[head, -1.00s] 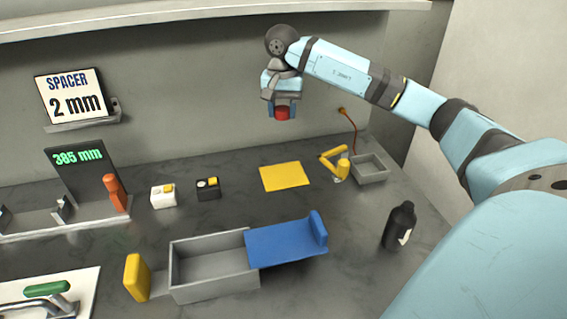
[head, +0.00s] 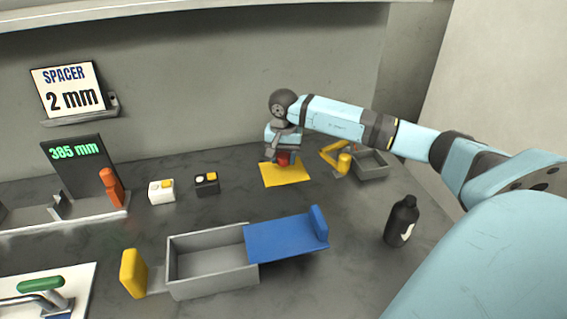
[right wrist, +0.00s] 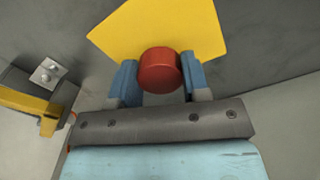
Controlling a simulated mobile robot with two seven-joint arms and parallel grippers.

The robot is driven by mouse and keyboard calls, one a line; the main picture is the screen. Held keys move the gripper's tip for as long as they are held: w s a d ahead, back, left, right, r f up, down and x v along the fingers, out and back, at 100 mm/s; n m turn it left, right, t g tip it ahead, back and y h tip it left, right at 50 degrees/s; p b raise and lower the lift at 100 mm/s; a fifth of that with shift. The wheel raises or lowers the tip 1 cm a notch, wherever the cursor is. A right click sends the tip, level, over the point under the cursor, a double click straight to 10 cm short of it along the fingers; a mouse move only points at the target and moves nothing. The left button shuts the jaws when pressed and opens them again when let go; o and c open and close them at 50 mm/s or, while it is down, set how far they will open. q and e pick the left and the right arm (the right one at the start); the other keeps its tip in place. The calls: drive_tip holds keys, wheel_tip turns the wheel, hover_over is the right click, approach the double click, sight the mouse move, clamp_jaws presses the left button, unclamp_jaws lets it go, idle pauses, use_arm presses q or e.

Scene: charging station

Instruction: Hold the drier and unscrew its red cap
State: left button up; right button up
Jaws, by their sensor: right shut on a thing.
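My right gripper (head: 283,160) is over the yellow mat (head: 294,178) at the back of the bench. It is shut on a red cap (head: 284,158), which also shows between the two blue fingers in the right wrist view (right wrist: 159,70). I cannot make out a drier body. My left gripper is not in view.
A grey bin (head: 371,165) and yellow clamp (head: 339,158) stand just right of the mat. A black bottle (head: 401,222) is at the right. A grey box (head: 212,267) with a blue lid (head: 287,238) lies in front. White (head: 161,191) and black (head: 207,184) button boxes are left.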

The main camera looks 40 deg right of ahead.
sight(284, 165)
drive_tip(key=shift+f, duration=1.5)
drive_tip(key=shift+f, duration=0.1)
drive_tip(key=o, duration=1)
wheel_tip(284, 165, up, 12)
drive_tip(key=shift+r+p, duration=0.15)
drive_tip(key=shift+p, duration=0.45)
